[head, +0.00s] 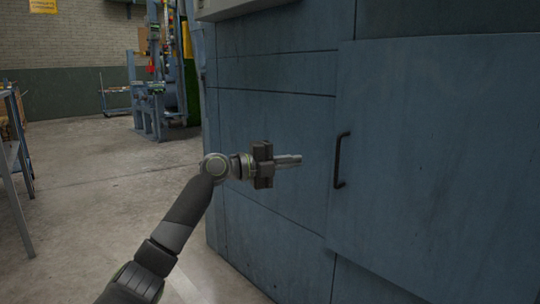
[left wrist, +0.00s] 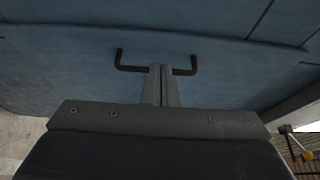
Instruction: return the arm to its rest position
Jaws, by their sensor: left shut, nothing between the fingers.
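My left arm reaches in from the lower left in the head view. Its gripper (head: 300,160) is extended toward the right, level with a dark handle (head: 340,160) on the blue cabinet door (head: 430,160). The gripper is shut and empty. A visible gap lies between its fingertips and the handle in the head view. In the left wrist view the shut fingers (left wrist: 160,72) point at the handle (left wrist: 185,72) and cover its middle part. My right gripper shows in neither view.
The blue cabinet (head: 275,130) fills the right side and its door looks closed. Open concrete floor (head: 95,190) lies to the left. A metal table (head: 12,150) stands at the left edge. Blue and green machinery (head: 165,90) stands at the back.

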